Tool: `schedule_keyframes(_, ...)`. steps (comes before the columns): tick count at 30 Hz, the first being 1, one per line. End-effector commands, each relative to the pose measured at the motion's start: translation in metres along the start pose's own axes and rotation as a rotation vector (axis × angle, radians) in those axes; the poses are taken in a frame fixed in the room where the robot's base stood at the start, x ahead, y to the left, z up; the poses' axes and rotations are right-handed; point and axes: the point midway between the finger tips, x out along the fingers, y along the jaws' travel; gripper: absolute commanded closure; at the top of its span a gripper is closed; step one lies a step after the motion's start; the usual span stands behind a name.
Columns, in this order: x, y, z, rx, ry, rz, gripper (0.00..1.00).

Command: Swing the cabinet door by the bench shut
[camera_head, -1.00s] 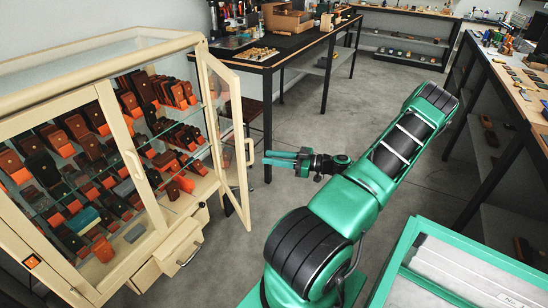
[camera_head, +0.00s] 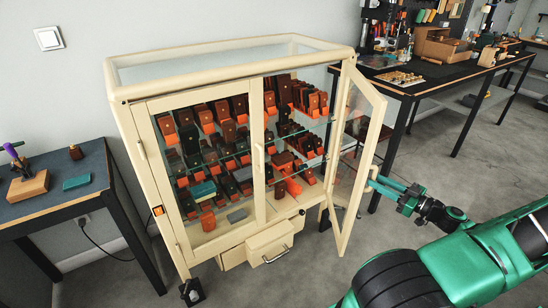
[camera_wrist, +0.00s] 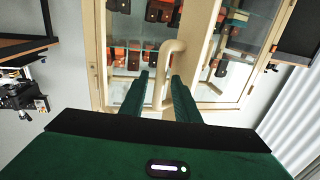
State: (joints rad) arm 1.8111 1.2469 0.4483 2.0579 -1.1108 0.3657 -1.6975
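The cream cabinet (camera_head: 235,45) has glass panels, and its right door (camera_head: 345,232) stands open, swung out toward me. The door's curved cream handle (camera_head: 372,176) is on its outer side; it also shows in the wrist view (camera_wrist: 166,62). My gripper (camera_head: 380,184) is at this handle, reaching in from the right. In the wrist view its two dark green fingers (camera_wrist: 158,78) are apart, with the handle bar between them and narrow gaps beside it. The left door (camera_head: 155,175) is closed.
The dark workbench (camera_head: 425,82) stands behind and right of the open door, with a stool partly hidden behind the glass. A drawer (camera_head: 270,243) below the cabinet juts out slightly. A small dark table (camera_head: 60,198) stands at left. Grey floor in front is clear.

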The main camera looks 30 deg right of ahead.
Motion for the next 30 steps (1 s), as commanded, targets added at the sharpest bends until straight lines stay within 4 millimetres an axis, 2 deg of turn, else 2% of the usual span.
schedule_keyframes(2, 0.002, -0.001, 0.0, 0.0, 0.001, 0.003, 0.71)
schedule_keyframes(6, 0.003, -0.001, 0.0, -0.001, 0.001, 0.001, 1.0)
schedule_keyframes(17, 0.011, -0.007, 0.0, 0.0, 0.001, -0.008, 1.0)
schedule_keyframes(30, 0.041, -0.034, -0.001, -0.001, 0.002, -0.007, 1.0)
